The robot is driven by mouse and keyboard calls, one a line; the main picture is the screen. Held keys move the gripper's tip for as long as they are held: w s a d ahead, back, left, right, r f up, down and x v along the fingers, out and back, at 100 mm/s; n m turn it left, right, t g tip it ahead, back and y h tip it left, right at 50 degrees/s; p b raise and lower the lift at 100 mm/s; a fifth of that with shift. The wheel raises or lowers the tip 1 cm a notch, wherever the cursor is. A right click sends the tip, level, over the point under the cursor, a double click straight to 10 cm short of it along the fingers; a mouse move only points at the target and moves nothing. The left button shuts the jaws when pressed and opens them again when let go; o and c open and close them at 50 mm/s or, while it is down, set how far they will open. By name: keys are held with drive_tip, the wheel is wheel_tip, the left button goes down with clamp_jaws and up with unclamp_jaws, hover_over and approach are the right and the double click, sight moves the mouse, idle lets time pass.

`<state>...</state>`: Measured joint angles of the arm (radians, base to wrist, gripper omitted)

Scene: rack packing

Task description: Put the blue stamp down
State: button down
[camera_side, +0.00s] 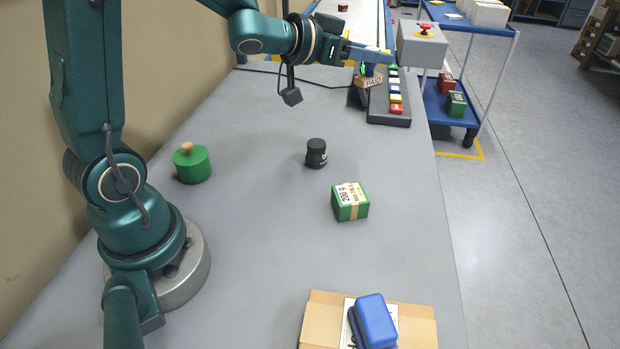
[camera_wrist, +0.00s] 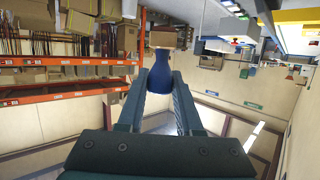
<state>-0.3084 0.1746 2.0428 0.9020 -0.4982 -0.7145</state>
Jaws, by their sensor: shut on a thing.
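The blue stamp has a blue handle (camera_wrist: 160,76) and a brown block base (camera_wrist: 163,40). My gripper (camera_side: 376,57) reaches horizontally from the left at the far end of the table and is shut on the handle. In the wrist view both fingers of my gripper (camera_wrist: 160,95) close on the handle from either side.
A black round object (camera_side: 316,153), green box (camera_side: 350,202) and green knobbed container (camera_side: 191,164) stand nearer. Cardboard (camera_side: 321,318) with a blue case (camera_side: 375,320) lies in front. The middle table is mostly clear.

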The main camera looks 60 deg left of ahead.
drive_tip(key=s+a+n+g+y, duration=0.3)
drive_tip(key=a+n+y, duration=0.3)
drive_tip(key=a, duration=0.3)
drive_tip(key=s+a+n+g+y, duration=0.3)
drive_tip(key=a+n+y, duration=0.25)
drive_tip(key=a, duration=0.35)
drive_tip(key=s+a+f+n+g+y, duration=0.1)
drive_tip(key=s+f+n+g, duration=0.1)
drive_tip(key=s+n+g, duration=0.35)
drive_tip(key=s+a+f+n+g+y, duration=0.1)
drive_tip(key=s+a+f+n+g, duration=0.15)
drive_tip(key=s, duration=0.65)
drive_tip(key=s+a+f+n+g+y, duration=0.1)
drive_tip(key=s+f+n+g+y, duration=0.15)
drive_tip(key=s+g, duration=0.35)
drive_tip(key=shift+n+t+h, duration=0.3)
drive_tip(key=shift+t+h, duration=0.1)
drive_tip(key=shift+h, duration=0.1)
drive_tip(key=w+d+f, duration=0.1)
drive_tip(key=w+f, duration=0.1)
drive_tip(key=w, duration=0.1)
drive_tip(key=w+d+f, duration=0.1)
drive_tip(key=w+f, duration=0.1)
drive_tip(key=w, duration=0.1)
drive_tip(key=w+d+f, duration=0.2)
drive_tip(key=w+f, duration=0.1)
drive_tip(key=shift+w, duration=0.4)
drive_tip(key=shift+f, duration=2)
